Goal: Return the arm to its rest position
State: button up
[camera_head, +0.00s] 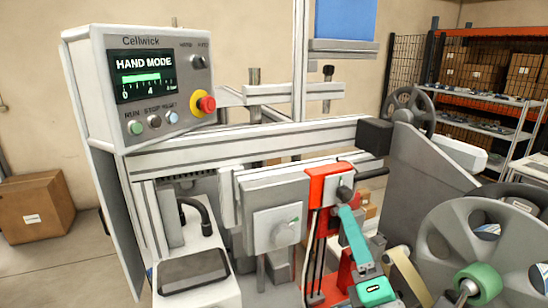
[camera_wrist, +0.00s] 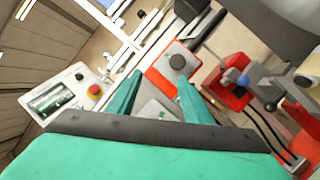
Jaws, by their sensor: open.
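My gripper (camera_head: 347,212) shows in the head view as a teal finger and a teal body with a small green light, low and right of centre. Its finger points up toward a dark knob (camera_head: 345,192) on a red bracket (camera_head: 322,180) of the machine. In the wrist view both teal fingers of my gripper (camera_wrist: 160,77) are spread, with nothing held between them. The dark knob (camera_wrist: 179,61) on the red plate lies just beyond the right fingertip; I cannot tell whether they touch.
A control box (camera_head: 140,85) reading HAND MODE stands at the left and shows in the wrist view (camera_wrist: 62,98). A large grey reel (camera_head: 480,235) and a green roller (camera_head: 478,281) crowd the right. Shelves (camera_head: 490,85) stand behind; a carton (camera_head: 38,208) sits on the floor.

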jog(key=s+a+r+m+t+h, duration=0.1)
jog(key=a+r+m+t, duration=0.25)
jog(key=a+m, duration=0.5)
jog(key=s+a+f+m+g+h, duration=0.2)
jog(key=s+a+f+m, duration=0.15)
jog(key=f+m, duration=0.45)
jog(key=s+a+f+m+g+h, duration=0.2)
jog(key=s+f+m, duration=0.2)
jog(key=f, duration=0.8)
jog(key=s+a+f+m+g+h, duration=0.1)
jog(key=s+a+f+m+h, duration=0.2)
jog(key=f+m, duration=0.5)
jog(key=s+f+n+g+y, duration=0.2)
jog(key=s+f+y, duration=0.1)
jog(key=s+f, duration=0.5)
jog(key=s+a+f+n+g+y, duration=0.1)
jog(key=s+f+n+g+y, duration=0.1)
jog(key=s+f, duration=0.6)
jog(key=s+g+y, duration=0.1)
jog(key=s, duration=0.6)
jog(key=shift+s, duration=0.15)
